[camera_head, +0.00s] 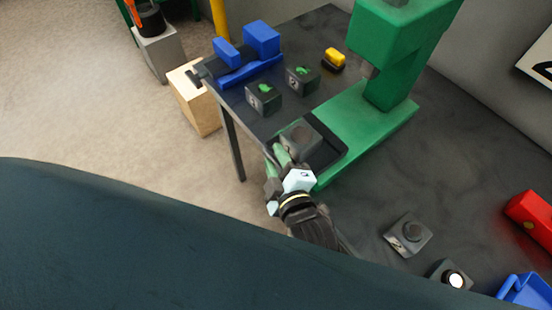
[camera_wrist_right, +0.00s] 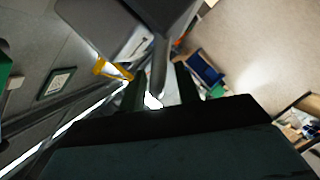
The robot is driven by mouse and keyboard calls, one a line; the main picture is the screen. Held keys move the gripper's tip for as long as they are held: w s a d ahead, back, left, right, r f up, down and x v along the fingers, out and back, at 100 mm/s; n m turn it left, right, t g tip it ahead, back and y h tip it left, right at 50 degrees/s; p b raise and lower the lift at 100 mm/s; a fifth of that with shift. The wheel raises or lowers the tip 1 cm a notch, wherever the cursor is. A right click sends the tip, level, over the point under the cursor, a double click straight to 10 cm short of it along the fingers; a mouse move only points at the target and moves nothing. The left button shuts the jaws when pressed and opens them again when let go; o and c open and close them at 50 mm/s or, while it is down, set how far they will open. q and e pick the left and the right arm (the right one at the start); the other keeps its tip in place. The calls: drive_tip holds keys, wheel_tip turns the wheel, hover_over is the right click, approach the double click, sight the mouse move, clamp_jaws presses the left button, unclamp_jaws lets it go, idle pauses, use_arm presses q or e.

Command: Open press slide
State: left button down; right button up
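The green press (camera_head: 385,90) stands on the dark table, its green base reaching toward the table's near-left edge. The dark press slide (camera_head: 328,151) is at the front end of that base, with a grey block (camera_head: 300,138) on it. My right gripper (camera_head: 279,158) is at the slide's outer edge, its green fingers pointing up toward it. In the right wrist view, the two fingers (camera_wrist_right: 160,92) stand apart with a grey bar (camera_wrist_right: 159,66) showing between their tips. I cannot tell whether they touch it. My left gripper is not in view.
Two dark blocks with green marks (camera_head: 264,98) (camera_head: 301,79), a blue fixture (camera_head: 250,68) and a yellow-topped part (camera_head: 333,59) lie beyond the slide. A button box (camera_head: 408,235), a red box (camera_head: 532,218) and a blue tray (camera_head: 524,291) are at the right.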

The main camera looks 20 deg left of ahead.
drive_tip(key=v, duration=1.3)
drive_tip(key=shift+d, duration=0.15)
drive_tip(key=shift+s+r, duration=0.1)
drive_tip(key=shift+s, duration=0.05)
drive_tip(key=s+d+f+m+g+h+b, duration=0.15)
drive_tip(key=d+f, duration=0.25)
drive_tip(key=f, duration=0.7)
drive_tip(key=d+f+m+g+h+b, duration=0.2)
drive_tip(key=d+f+m, duration=0.15)
drive_tip(key=f, duration=0.75)
drive_tip(key=s+d+f+m+g+h+b, duration=0.15)
drive_tip(key=d+f, duration=0.25)
drive_tip(key=f, duration=0.8)
drive_tip(key=s+d+f+m+g+h+b, duration=0.3)
drive_tip(key=s+d+f+m+g, duration=0.3)
drive_tip(key=s+d+f+m, duration=0.4)
drive_tip(key=s+d+f+h, duration=0.1)
drive_tip(key=s+d+f, duration=0.5)
drive_tip(key=s+f, duration=0.2)
drive_tip(key=shift+f, duration=0.75)
